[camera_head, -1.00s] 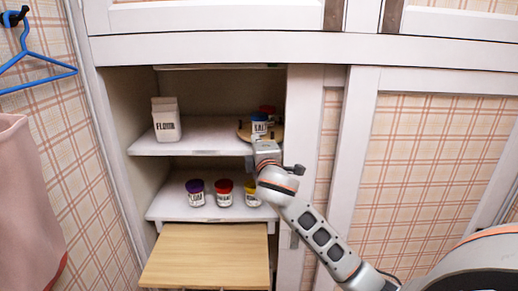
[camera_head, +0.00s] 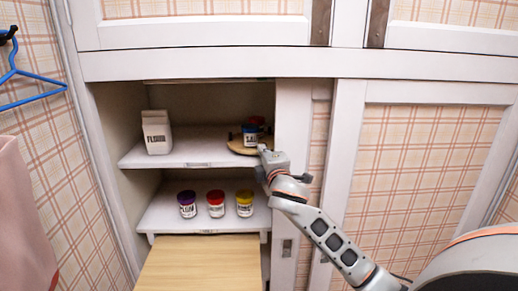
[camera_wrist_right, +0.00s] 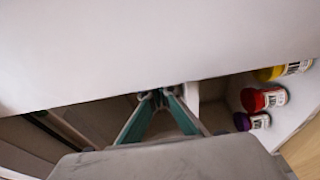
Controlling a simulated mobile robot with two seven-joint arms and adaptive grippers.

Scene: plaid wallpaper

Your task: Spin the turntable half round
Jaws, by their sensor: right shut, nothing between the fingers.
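The turntable (camera_head: 237,147) is a round wooden disc at the right of the upper cupboard shelf. A blue-lidded jar (camera_head: 250,135) stands on it, with a red-lidded jar (camera_head: 257,120) partly hidden behind. A small dark piece shows at the disc's left edge. My right gripper (camera_head: 263,149) is at the disc's front right, by the shelf's front edge; I cannot tell if it touches the disc. In the right wrist view its fingers (camera_wrist_right: 160,97) are shut and empty, close to a pale flat surface. The turntable is not clearly visible there. My left gripper is out of view.
A flour carton (camera_head: 157,132) stands left on the upper shelf. Purple-lidded (camera_head: 187,204), red-lidded (camera_head: 216,203) and yellow-lidded (camera_head: 245,203) jars line the lower shelf. A white door frame (camera_head: 295,160) bounds the opening at right. A wooden board (camera_head: 200,265) juts out below.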

